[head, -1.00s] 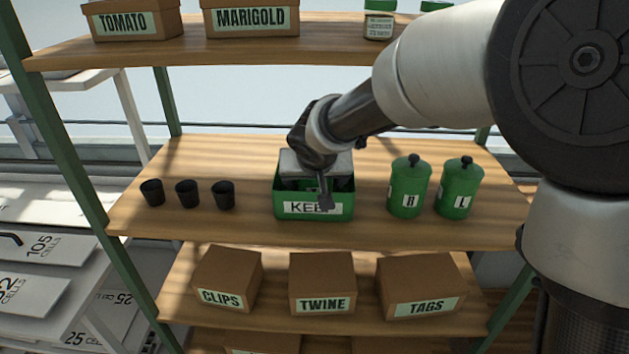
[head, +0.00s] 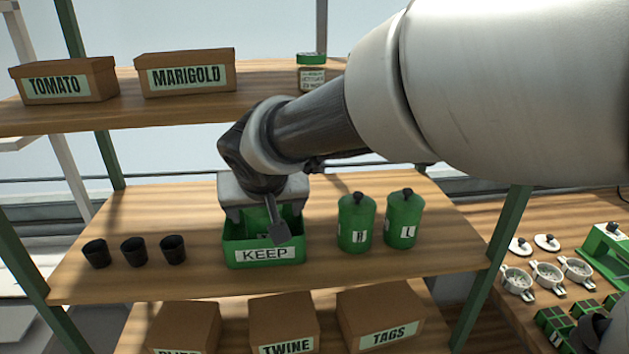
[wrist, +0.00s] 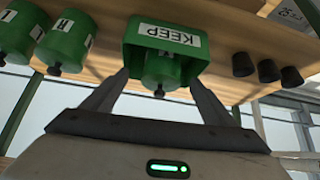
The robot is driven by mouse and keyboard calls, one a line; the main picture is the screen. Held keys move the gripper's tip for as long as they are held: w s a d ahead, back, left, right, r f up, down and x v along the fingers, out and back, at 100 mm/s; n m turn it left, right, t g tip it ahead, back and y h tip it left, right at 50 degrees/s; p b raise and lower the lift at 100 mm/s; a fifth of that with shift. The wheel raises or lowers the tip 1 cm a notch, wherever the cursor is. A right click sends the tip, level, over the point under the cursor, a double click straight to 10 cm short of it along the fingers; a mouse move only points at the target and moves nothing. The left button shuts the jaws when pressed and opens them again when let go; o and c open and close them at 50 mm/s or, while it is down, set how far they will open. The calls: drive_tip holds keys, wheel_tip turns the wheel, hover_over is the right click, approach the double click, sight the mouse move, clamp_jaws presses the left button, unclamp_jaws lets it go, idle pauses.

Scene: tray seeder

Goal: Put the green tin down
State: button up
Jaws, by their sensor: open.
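The green tin (wrist: 160,68) with a black knob stands inside the green KEEP box (wrist: 190,38), seen upside down in the wrist view. In the head view the KEEP box (head: 232,255) is on the middle shelf, and the tin in it is mostly hidden behind my wrist. My gripper (wrist: 158,82) is open, its fingers spread apart on either side of the tin, with gaps showing. It also shows in the head view (head: 263,214) just above the box. Two more green tins, R (head: 356,222) and L (head: 404,219), stand to the right of the box.
Several small black pots, one at the left (head: 96,253), stand left of the box. Cartons CLIPS, TWINE (head: 283,325) and TAGS (head: 381,315) sit below. A bench at right holds white cups (head: 547,276).

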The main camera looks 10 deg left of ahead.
drive_tip(key=s+d+r+m+h, duration=0.1)
drive_tip(key=s+d, duration=0.1)
drive_tip(key=d, duration=0.7)
drive_tip(key=s+d+r+m+h, duration=0.1)
drive_tip(key=s+d+r+h, duration=0.1)
drive_tip(key=d, duration=0.6)
drive_tip(key=s+d+f+m+g, duration=0.1)
drive_tip(key=s+d+f, duration=0.1)
drive_tip(key=s+d, duration=1)
drive_tip(key=shift+s+f+m+g+y, duration=0.3)
drive_tip(key=shift+s, duration=0.65)
